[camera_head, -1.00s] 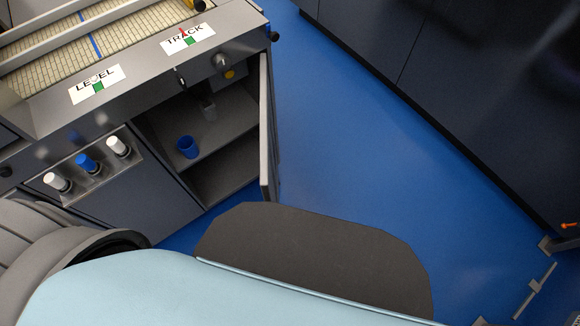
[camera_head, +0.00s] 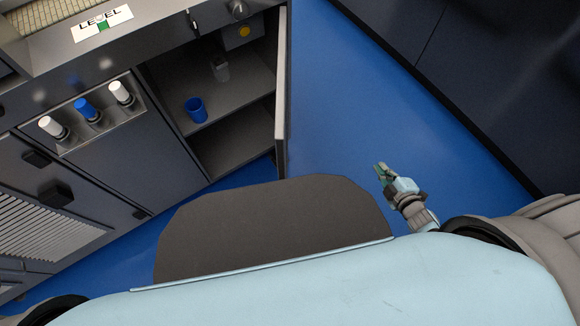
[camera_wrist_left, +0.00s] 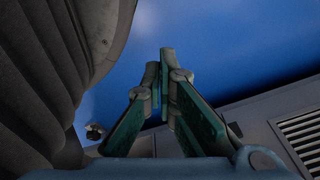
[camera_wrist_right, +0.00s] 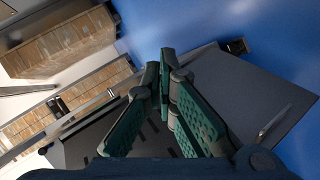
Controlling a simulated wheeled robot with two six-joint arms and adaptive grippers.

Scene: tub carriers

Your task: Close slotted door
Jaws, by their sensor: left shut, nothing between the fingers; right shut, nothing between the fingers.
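An open dark cabinet door (camera_head: 282,95) shows almost edge-on in the head view, swung out on the right side of an open compartment. No slots can be made out on it from this angle. My right gripper (camera_head: 384,171) is to the right of the door and apart from it, above the blue floor. In the right wrist view my right gripper (camera_wrist_right: 163,58) is shut and empty, with a dark flat panel (camera_wrist_right: 262,92) bearing a small bar beyond it. My left gripper (camera_wrist_left: 163,60) is shut and empty in the left wrist view; the head view does not show it.
A vent grille (camera_head: 45,240) is at lower left. Dark cabinets (camera_head: 470,60) stand at upper right. Blue floor (camera_head: 350,110) lies clear between.

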